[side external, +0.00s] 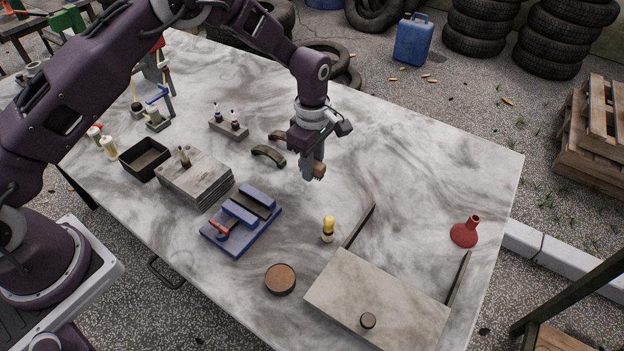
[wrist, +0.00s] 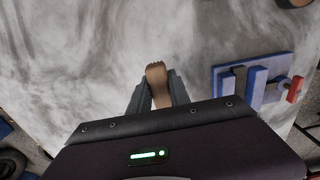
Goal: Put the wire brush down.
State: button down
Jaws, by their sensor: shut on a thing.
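The wire brush (side external: 319,170) shows as a small brown piece at the fingertips of my gripper (side external: 312,166) in the side view. In the wrist view, the brush (wrist: 157,82) has a brown wooden-looking body that sticks out between the two grey fingers of my gripper (wrist: 159,97). The fingers are shut on it. Most of the brush is hidden by the fingers in the side view, and I cannot make out its bristles. My gripper points down over the marble-patterned table (side external: 420,165). The gap between the brush and the table is hard to judge.
A yellow-topped item (side external: 328,229), a brown disc (side external: 280,279), a knobbed slab (side external: 375,298) and a red funnel (side external: 465,231) stand in front. Table to the right is clear.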

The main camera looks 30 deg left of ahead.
aim_at(311, 188)
notch_tip(311, 188, down, 4)
jog(key=shift+f, duration=0.15)
jog(key=shift+f, duration=0.2)
jog(key=shift+s+f, duration=0.1)
jog(key=shift+f, duration=0.2)
jog(key=c, duration=1.3)
grip_release()
jog(key=shift+f, duration=0.15)
jog(key=shift+o, duration=0.5)
jog(key=shift+s, duration=0.1)
jog(key=r, duration=1.3)
jog(key=shift+w+r, duration=0.2)
jog(key=shift+r, duration=0.15)
